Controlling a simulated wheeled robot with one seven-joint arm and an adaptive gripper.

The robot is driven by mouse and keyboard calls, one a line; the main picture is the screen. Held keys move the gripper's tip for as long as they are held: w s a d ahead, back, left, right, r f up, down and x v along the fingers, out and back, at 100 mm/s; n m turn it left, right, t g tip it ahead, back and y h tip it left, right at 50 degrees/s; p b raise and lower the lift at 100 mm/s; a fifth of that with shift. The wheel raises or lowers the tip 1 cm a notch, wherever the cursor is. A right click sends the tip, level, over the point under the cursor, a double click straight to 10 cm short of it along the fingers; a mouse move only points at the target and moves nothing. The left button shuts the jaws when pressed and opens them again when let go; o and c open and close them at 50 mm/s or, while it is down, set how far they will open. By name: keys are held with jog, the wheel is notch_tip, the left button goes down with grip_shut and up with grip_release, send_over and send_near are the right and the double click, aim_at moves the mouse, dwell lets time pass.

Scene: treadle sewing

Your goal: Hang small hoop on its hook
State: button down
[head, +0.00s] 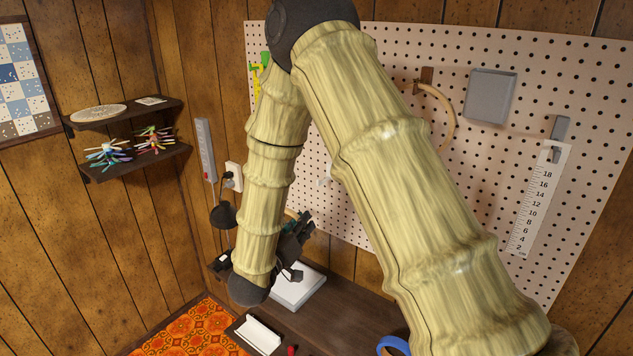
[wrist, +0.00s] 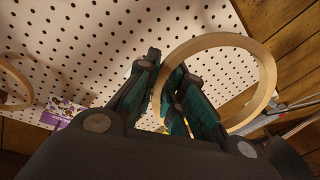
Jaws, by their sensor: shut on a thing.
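The small hoop, a pale wooden ring, shows in the wrist view (wrist: 267,80). My gripper (wrist: 167,82) is shut on the near left part of its rim, and the ring stands out to the right of the fingers. In the head view my gripper (head: 299,232) is low in front of the pegboard (head: 590,110), and only a sliver of the hoop (head: 290,213) shows beside it. A small pale fitting (head: 325,176) on the board is partly hidden by my arm; I cannot tell whether it is the hook.
Another wooden hoop (head: 450,115) hangs on a brown peg (head: 427,75). A grey tray (head: 490,96) and a ruler (head: 540,200) are on the board at right. Below is a dark table (head: 345,320) with a white block (head: 298,290). A shelf (head: 130,165) is at left.

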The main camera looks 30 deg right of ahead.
jog(key=s+d+r+m+g+h+p, duration=0.1)
jog(key=d+r+g+p, duration=0.2)
jog(key=r, duration=0.3)
jog(key=shift+s+d+r+p, duration=0.15)
jog(key=shift+r+p, duration=0.25)
jog(key=shift+p, duration=0.35)
jog(key=x, duration=1)
jog(key=shift+p, duration=0.35)
dwell(0.7)
jog(key=shift+s+f, duration=0.1)
jog(key=shift+f+b, duration=0.4)
jog(key=shift+f, duration=0.4)
dwell(0.7)
jog(key=c, duration=1.5)
grip_release()
